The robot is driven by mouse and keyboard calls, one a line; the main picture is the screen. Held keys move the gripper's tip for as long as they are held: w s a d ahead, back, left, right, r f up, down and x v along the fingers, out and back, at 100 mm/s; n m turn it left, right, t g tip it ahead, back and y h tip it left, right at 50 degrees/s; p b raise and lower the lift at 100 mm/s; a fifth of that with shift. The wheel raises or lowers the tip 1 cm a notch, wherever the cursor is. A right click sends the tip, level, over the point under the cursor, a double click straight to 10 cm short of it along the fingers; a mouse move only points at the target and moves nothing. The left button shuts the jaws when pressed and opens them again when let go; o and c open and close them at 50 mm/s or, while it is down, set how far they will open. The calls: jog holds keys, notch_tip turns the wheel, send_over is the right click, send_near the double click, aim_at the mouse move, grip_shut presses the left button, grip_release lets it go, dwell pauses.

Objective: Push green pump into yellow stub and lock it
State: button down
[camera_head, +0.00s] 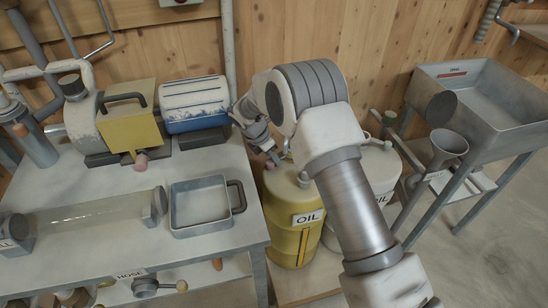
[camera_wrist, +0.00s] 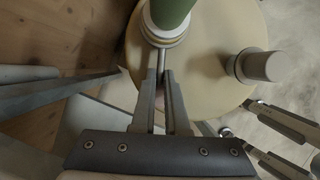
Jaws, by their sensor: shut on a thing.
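The green pump (camera_wrist: 172,10) is at the top of the wrist view, with a pale ringed collar (camera_wrist: 166,38) at its lower end. My gripper (camera_wrist: 164,74) is shut on a thin metal part of the pump just below this collar. The pump is over the edge of a yellow drum top (camera_wrist: 215,30). Whether the collar is seated in a stub cannot be told. In the head view my gripper (camera_head: 272,156) is above the yellow drum (camera_head: 290,222) labelled OIL, and my arm hides much of the contact.
A short capped stub (camera_wrist: 258,65) stands on the drum top. The workbench (camera_head: 215,250) at left holds a grey tray (camera_head: 202,206). A grey sink (camera_head: 485,100) stands at right.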

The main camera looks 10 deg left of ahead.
jog(key=shift+s+d+r+n+p, duration=0.2)
jog(key=shift+s+d+n+p, duration=0.1)
jog(key=shift+n+p, duration=0.3)
jog(key=shift+s+d+f+n+y+p, duration=0.15)
jog(key=shift+d+n+y+p, duration=0.05)
jog(key=shift+n+y+p, duration=0.25)
jog(key=c, duration=0.9)
grip_release()
jog(key=p+v, duration=0.1)
jog(key=v, duration=0.4)
jog(key=p+v, duration=0.1)
jog(key=v, duration=0.5)
jog(key=p+v, duration=0.2)
jog(key=v, duration=0.4)
jog(key=shift+s+a, duration=0.2)
jog(key=shift+s, duration=0.15)
jog(key=shift+t, duration=0.3)
